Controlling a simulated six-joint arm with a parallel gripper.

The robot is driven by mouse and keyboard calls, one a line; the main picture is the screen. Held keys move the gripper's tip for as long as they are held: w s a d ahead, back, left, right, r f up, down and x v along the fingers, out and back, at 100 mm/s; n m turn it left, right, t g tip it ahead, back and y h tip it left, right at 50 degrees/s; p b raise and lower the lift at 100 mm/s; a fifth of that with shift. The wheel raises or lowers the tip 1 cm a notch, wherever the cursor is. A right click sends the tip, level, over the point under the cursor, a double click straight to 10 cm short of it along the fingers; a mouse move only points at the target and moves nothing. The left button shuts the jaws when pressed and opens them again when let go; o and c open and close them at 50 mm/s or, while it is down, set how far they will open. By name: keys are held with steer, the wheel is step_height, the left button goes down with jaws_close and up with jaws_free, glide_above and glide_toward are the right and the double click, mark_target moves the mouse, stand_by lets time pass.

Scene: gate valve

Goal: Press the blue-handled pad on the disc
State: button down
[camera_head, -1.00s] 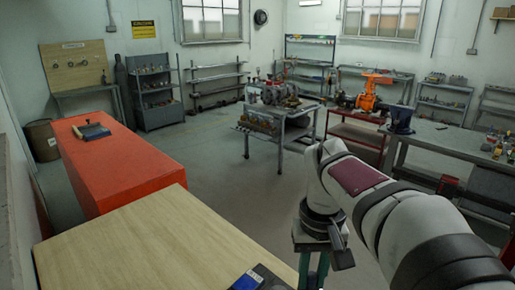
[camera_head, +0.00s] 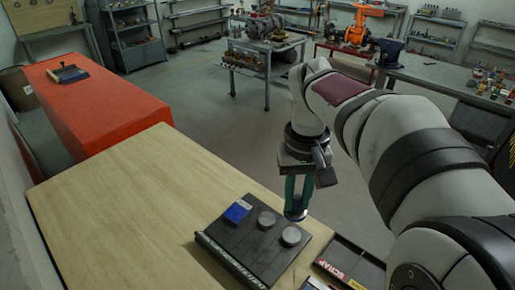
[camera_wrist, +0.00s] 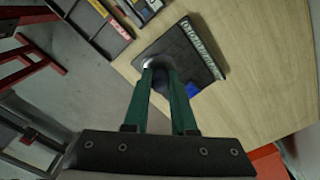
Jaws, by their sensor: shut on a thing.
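My gripper (camera_head: 297,205) points down with its green fingers shut on a dark, round-bottomed thing (camera_head: 295,214), which looks like the pad. The pad also shows between the fingertips in the wrist view (camera_wrist: 160,80); its handle is mostly hidden by them, so its colour is unclear. It is at the right edge of a black board (camera_head: 235,245) on the wooden table; I cannot tell whether it touches. On the board are two grey discs, a nearer one (camera_head: 291,236) and a farther one (camera_head: 267,219). A blue block (camera_head: 238,212) lies left of them, also seen in the wrist view (camera_wrist: 193,90).
The wooden table (camera_head: 120,220) is clear left of the board. A black tray (camera_head: 350,262) with a red-and-white label, SCRAP, lies at the right front. A red bench (camera_head: 95,110) and a loaded cart (camera_head: 262,60) stand farther off.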

steer(key=w+a+f, duration=0.2)
steer(key=w+f, duration=0.8)
steer(key=w, duration=0.2)
glide_above(267, 218)
step_height(267, 218, down, 10)
steer(key=shift+f, duration=0.85)
steer(key=shift+f, duration=0.55)
step_height(267, 218, up, 7)
stand_by(0.6)
